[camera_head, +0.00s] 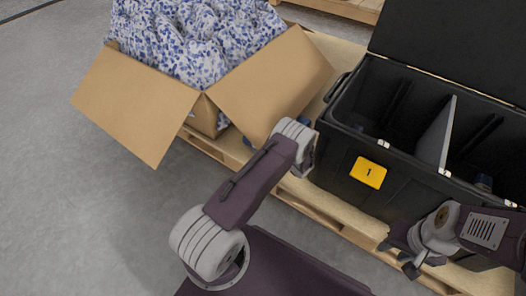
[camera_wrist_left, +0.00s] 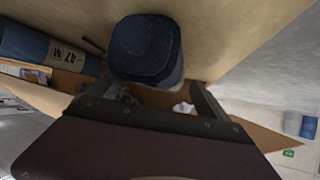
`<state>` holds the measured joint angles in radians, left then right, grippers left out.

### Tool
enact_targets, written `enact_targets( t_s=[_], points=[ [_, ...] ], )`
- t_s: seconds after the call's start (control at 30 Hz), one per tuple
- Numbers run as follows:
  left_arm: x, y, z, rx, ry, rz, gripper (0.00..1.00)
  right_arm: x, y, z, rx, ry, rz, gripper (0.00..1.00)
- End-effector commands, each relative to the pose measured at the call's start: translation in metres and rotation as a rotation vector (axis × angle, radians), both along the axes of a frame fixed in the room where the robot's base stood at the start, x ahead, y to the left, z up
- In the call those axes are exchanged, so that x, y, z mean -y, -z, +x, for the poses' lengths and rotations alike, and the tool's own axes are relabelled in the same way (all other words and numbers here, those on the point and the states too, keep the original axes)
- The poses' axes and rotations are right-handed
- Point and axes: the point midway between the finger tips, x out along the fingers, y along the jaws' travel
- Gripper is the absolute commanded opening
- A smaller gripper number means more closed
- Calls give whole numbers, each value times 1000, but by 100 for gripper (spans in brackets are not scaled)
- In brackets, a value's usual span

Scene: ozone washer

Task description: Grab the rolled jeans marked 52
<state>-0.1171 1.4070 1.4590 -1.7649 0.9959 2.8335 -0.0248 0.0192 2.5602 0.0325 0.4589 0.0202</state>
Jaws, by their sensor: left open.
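In the left wrist view a dark blue rolled pair of jeans (camera_wrist_left: 145,45) lies ahead of my left gripper (camera_wrist_left: 146,88), end-on, between the lines of its two spread fingers. I cannot tell whether they touch it, and no number shows on it. In the head view my left gripper is hidden past the wrist. My right gripper (camera_head: 398,257) has its fingers apart and empty, in front of the black bin.
A cardboard box (camera_head: 140,105) filled with blue-and-white patterned bags (camera_head: 205,40) stands on a wooden pallet (camera_head: 228,152). The black divided bin (camera_head: 340,150) with a yellow label 1 (camera_head: 368,172) stands at the right, its lid (camera_head: 455,45) raised. Grey floor at the left is clear.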

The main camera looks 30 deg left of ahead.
Motion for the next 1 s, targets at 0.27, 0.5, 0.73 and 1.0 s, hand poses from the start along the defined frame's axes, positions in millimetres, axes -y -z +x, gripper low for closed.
enact_targets(
  t_s=[0.27,0.5,0.73,1.0],
  points=[
    [-1,-1,0,-1,0,0,70,0,-1,0,1,0,0,36],
    [0,-1,0,-2,1,-1,3,0,-1,0,1,0,0,36],
    [0,0,0,-3,1,-1,0,0,-1,0,1,0,0,36],
    [0,-19,0,-3,1,-1,0,0,-16,0,0,0,0,36]
  ],
)
